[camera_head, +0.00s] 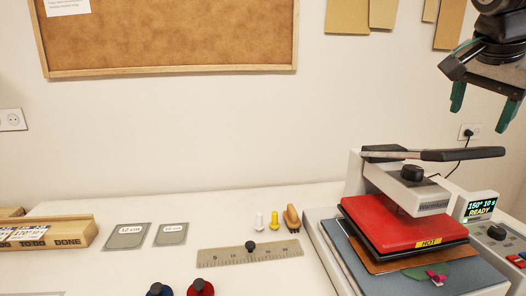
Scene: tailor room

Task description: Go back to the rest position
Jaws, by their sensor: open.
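My gripper (484,112) hangs at the top right of the head view, with its two green fingers pointing down and spread apart. It is open, and nothing shows between the fingers. It is in the air above and right of the heat press (402,190), clear of the press handle (460,154).
The press has a red plate marked HOT (395,222) above a brown and a green piece (432,275). A display (480,208) reads 150° 10 s READY. A ruler (225,257), two grey plates and a wooden rack (50,234) lie on the white table. The wall is behind.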

